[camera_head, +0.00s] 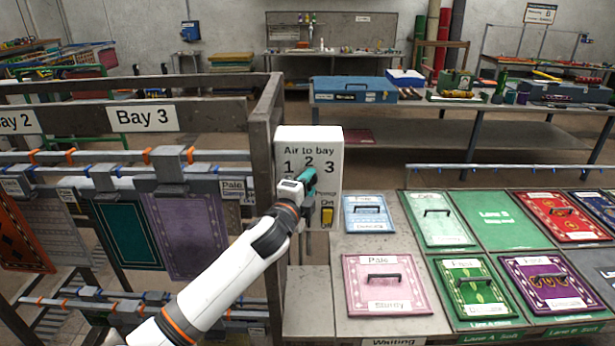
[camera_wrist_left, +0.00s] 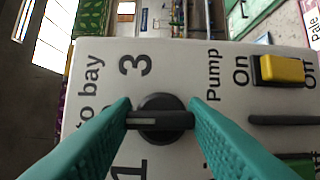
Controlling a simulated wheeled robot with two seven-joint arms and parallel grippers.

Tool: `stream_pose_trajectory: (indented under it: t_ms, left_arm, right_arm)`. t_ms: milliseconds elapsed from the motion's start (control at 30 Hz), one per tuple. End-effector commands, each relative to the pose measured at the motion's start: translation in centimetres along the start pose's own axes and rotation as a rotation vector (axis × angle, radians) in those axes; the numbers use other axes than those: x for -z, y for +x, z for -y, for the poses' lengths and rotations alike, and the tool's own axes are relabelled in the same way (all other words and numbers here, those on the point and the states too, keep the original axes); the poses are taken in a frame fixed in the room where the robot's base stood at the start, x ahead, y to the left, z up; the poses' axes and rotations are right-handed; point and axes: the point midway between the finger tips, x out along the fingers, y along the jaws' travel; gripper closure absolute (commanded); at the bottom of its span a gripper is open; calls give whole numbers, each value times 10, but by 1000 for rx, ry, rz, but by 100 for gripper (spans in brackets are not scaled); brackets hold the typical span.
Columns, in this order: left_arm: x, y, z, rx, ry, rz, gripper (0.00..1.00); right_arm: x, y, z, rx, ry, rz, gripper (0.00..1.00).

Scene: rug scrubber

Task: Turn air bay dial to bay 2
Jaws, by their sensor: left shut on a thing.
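The air bay dial (camera_wrist_left: 162,104) is a round black knob with a raised bar on a white panel box (camera_head: 329,146). The box reads "Air to bay" with 1, 2 and 3. My left gripper (camera_head: 309,180) has teal fingers and hides the dial in the head view. In the left wrist view the fingertips of the gripper (camera_wrist_left: 160,118) are shut on the two ends of the bar. The bar lies across that view, between the 3 above and the 1 below, in line with the side where "to bay" is printed. The 2 is hidden there but shows above the gripper in the head view.
A yellow pump switch (camera_wrist_left: 280,70) sits on the same panel, marked On and Off. A dark rack post (camera_head: 264,150) stands just left of the box. A table of labelled rug samples (camera_head: 385,284) lies to the right.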

Motion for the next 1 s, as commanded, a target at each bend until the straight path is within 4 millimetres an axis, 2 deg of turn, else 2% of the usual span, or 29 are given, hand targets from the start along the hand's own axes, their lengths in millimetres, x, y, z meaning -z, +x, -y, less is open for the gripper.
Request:
stream_pose_trajectory:
  t_ms: [567, 600, 700, 1000]
  left_arm:
    - [0, 0, 2, 16, 34, -1, 83]
    - [0, 0, 2, 16, 34, -1, 57]
    - [0, 0, 1, 15, 34, -1, 40]
    - [0, 0, 0, 14, 33, 0, 38]
  right_arm:
    - [0, -5, 2, 2, -1, 0, 64]
    - [0, -5, 2, 2, -1, 0, 64]
    - [0, -5, 2, 2, -1, 0, 64]
    - [0, -5, 2, 2, -1, 0, 64]
